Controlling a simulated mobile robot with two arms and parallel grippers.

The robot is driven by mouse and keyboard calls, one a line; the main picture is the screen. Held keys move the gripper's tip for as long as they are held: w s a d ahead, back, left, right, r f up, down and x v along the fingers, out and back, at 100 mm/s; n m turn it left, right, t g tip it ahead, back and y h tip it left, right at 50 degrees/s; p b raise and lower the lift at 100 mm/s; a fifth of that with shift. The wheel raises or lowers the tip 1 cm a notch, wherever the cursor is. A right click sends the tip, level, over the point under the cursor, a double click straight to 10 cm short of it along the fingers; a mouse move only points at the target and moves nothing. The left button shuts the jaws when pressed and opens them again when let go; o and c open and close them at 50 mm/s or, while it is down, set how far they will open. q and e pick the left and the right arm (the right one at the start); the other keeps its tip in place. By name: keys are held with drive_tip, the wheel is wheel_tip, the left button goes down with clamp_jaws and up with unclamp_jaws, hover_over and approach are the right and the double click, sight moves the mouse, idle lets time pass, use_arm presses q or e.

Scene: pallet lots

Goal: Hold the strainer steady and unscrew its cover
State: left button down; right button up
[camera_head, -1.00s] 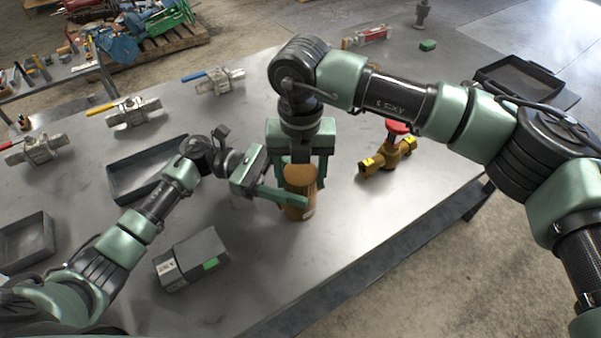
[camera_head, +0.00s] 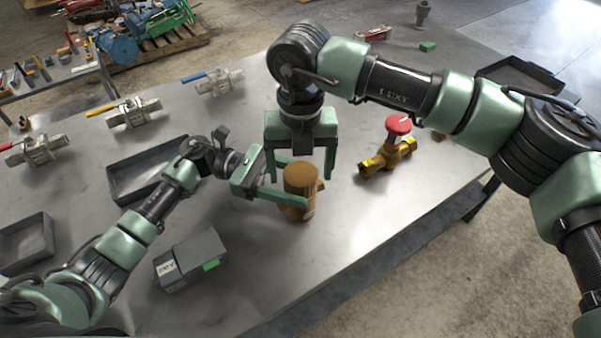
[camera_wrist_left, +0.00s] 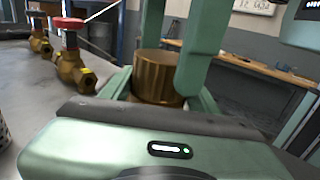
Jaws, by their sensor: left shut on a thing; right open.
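The brass-brown strainer (camera_head: 297,209) stands upright near the table's front edge, its round cover (camera_head: 300,174) on top. In the left wrist view the ribbed cover (camera_wrist_left: 155,72) sits between the fingers. My left gripper (camera_head: 294,184) is shut on the strainer's body from the left, one finger in front and one behind. My right gripper (camera_head: 301,172) points down over the strainer. It is open, its fingers apart on either side of the cover with a visible gap on the right. The strainer's far side is hidden.
A brass valve with a red knob (camera_head: 388,157) stands just right of the strainer. A grey box (camera_head: 192,258) lies front left. Dark trays (camera_head: 127,192) and steel valves (camera_head: 134,113) occupy the left and back. The front right tabletop is clear.

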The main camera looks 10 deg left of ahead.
wheel_tip(320, 180, up, 2)
drive_tip(key=shift+r, duration=0.25)
use_arm(q)
drive_tip(key=shift+c, duration=1.5)
unclamp_jaws()
drive_tip(key=shift+r, duration=0.1)
